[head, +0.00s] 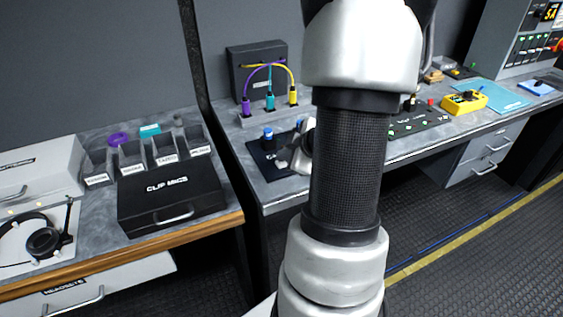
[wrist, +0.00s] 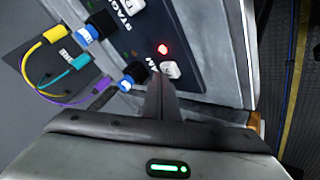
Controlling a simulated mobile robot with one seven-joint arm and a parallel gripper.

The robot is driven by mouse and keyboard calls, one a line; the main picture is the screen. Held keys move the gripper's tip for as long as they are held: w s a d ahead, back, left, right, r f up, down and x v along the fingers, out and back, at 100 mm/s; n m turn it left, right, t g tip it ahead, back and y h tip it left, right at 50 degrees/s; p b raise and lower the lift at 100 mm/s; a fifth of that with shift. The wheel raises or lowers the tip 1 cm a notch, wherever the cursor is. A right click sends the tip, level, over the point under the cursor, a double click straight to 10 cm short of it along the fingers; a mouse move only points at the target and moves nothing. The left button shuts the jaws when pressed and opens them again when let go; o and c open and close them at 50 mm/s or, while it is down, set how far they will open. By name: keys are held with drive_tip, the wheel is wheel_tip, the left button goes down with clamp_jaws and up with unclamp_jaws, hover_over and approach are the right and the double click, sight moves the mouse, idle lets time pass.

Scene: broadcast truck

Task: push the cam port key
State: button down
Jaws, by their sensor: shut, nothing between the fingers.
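In the wrist view, the cam port key is a small white key (wrist: 170,69) on a dark panel (wrist: 195,40). It sits by a partly hidden label ending in "AM" and beside a black and blue connector (wrist: 134,76). My gripper (wrist: 162,84) is shut and empty, with its fingertips right at the near side of this key. I cannot tell whether they touch it. A red light (wrist: 162,48) glows on the panel just beyond the key. In the head view, my gripper (head: 294,155) is over the dark panel (head: 262,160), and my arm hides much of that area.
A second white key (wrist: 133,6) and connector (wrist: 97,27) stand by a "STAG…" label. In the head view, a black CLIP MICS case (head: 170,200) stands on the left counter.

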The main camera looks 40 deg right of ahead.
sight(284, 164)
drive_tip(key=shift+f, duration=0.4)
drive_tip(key=shift+r, duration=0.15)
drive_tip(key=shift+r+p, duration=0.25)
drive_tip(key=shift+p, duration=0.2)
wheel_tip(284, 164, up, 6)
drive_tip(key=p, duration=0.6)
drive_tip(key=shift+r+p, duration=0.1)
drive_tip(key=shift+p, duration=0.2)
